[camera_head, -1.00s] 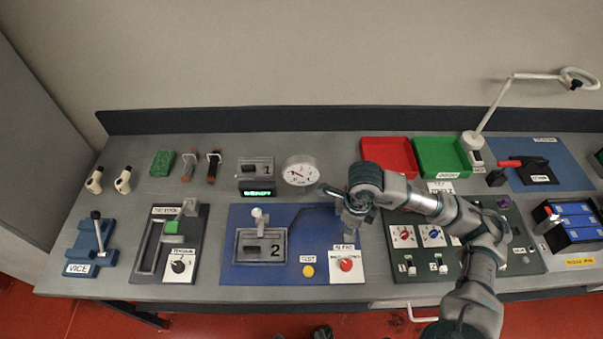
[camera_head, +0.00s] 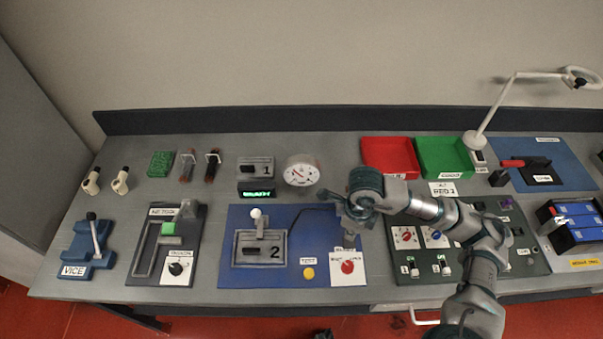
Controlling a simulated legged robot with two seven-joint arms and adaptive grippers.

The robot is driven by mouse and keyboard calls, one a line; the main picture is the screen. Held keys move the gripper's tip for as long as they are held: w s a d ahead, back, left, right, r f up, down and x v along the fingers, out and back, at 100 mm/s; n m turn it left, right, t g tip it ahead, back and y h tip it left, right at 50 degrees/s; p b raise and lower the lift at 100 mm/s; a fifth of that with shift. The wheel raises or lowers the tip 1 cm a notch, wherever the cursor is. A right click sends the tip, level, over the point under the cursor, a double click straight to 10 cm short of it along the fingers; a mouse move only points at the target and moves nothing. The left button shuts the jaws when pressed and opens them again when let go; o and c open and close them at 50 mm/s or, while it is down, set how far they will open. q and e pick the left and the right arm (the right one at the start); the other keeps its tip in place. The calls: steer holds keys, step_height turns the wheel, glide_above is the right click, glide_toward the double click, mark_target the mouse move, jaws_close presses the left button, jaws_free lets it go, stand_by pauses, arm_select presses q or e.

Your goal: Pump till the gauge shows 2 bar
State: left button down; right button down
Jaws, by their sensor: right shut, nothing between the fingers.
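A round white gauge (camera_head: 301,170) stands at the back middle of the bench. It has a thin needle, but its scale is too small to read. A red-handled lever (camera_head: 513,164) on a black base lies on the blue mat at the back right. Its label is unreadable, so I cannot tell whether it is the pump. My right gripper (camera_head: 348,238) points down, shut and empty, above the right part of the blue panel (camera_head: 232,273), just behind the red knob (camera_head: 347,267). It is well left of the red-handled lever. My left gripper is out of view.
A red tray (camera_head: 377,143) and a green tray (camera_head: 430,144) stand right of the gauge. A lamp (camera_head: 480,139) rises behind my right arm, which crosses a dark switch panel (camera_head: 417,269). A small green-lit display (camera_head: 257,191) sits left of the gauge. A vice (camera_head: 90,246) stands far left.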

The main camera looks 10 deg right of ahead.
step_height(320, 180, up, 10)
steer(key=w+p, duration=0.1)
steer(key=p, duration=0.5)
steer(key=shift+d, duration=0.15)
steer(key=shift+f, duration=0.1)
stand_by(0.8)
